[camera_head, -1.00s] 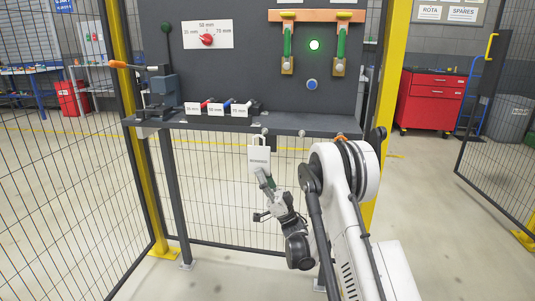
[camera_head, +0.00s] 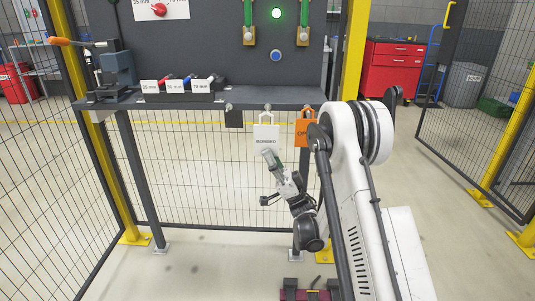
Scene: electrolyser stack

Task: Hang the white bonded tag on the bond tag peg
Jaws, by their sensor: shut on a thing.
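The white bonded tag (camera_head: 266,137), with dark lettering and an open loop at its top, is upright below the front edge of the grey shelf (camera_head: 190,103). My gripper (camera_head: 268,154) is shut on the lower edge of the tag from below. A small peg (camera_head: 267,107) on the shelf edge is right at the top of the tag's loop. I cannot tell whether the loop is around the peg or only in front of it. An orange tag (camera_head: 302,130) hangs to the right, partly hidden by my arm.
A dark square plate (camera_head: 234,118) is under the shelf edge to the left. Labelled holders (camera_head: 175,86) and a press with an orange handle (camera_head: 110,68) stand on the shelf. Mesh fence panels (camera_head: 195,180) stand below and behind. A dark red object (camera_head: 310,294) is on the floor at the bottom.

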